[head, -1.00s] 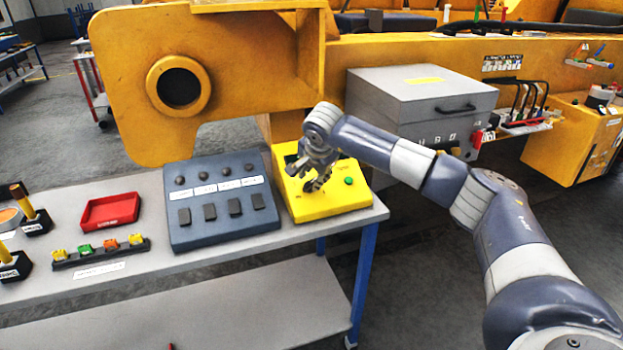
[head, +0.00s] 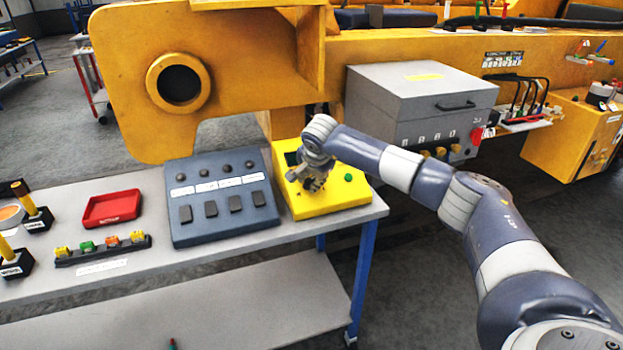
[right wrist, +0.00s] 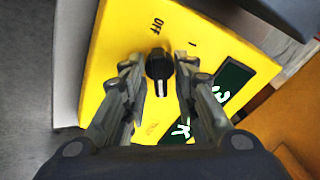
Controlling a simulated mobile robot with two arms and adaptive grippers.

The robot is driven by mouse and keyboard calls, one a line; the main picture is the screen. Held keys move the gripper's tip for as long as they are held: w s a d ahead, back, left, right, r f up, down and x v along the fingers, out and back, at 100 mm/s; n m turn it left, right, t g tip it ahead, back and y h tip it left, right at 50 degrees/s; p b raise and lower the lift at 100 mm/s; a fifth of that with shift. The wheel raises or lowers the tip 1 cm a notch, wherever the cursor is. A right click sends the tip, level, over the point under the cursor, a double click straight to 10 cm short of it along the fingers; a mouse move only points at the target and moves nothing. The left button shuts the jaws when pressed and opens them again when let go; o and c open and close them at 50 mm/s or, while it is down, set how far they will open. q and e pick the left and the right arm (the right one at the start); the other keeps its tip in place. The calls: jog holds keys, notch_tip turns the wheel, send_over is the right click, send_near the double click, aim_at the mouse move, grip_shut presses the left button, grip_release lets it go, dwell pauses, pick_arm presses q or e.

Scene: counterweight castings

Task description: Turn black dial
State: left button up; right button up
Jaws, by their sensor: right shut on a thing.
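The black dial (right wrist: 160,67) sits on the face of the yellow control box (head: 335,202). It shows well in the right wrist view, with its white mark toward the bottom of the picture and the labels "OFF" and "I" above it. My right gripper (head: 313,185) is over the box face in the head view and mostly hides the dial there. In the right wrist view its two fingers (right wrist: 160,79) stand on either side of the dial, shut on it. My left gripper is not in view.
The box also bears a green button (head: 348,178) and a dark display (right wrist: 232,84). A blue-grey button panel (head: 223,222) stands close on its left. The red tray (head: 112,209) is farther left on the bench (head: 150,262). A grey cabinet (head: 420,95) stands behind my right arm.

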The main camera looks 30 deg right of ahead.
jog(key=shift+m, duration=0.3)
jog(key=shift+f+m+b, duration=0.1)
jog(key=shift+m+b, duration=0.55)
jog(key=shift+m, duration=0.15)
jog(key=m+b, duration=0.1)
jog(key=m, duration=0.1)
jog(key=shift+m, duration=0.4)
jog(key=m+g, duration=0.1)
jog(key=m, duration=0.2)
jog(key=shift+m+b, duration=0.3)
jog(key=shift+b, duration=0.1)
jog(key=shift+m, duration=1.6)
jog(key=o, duration=0.7)
jog(key=shift+r, duration=0.25)
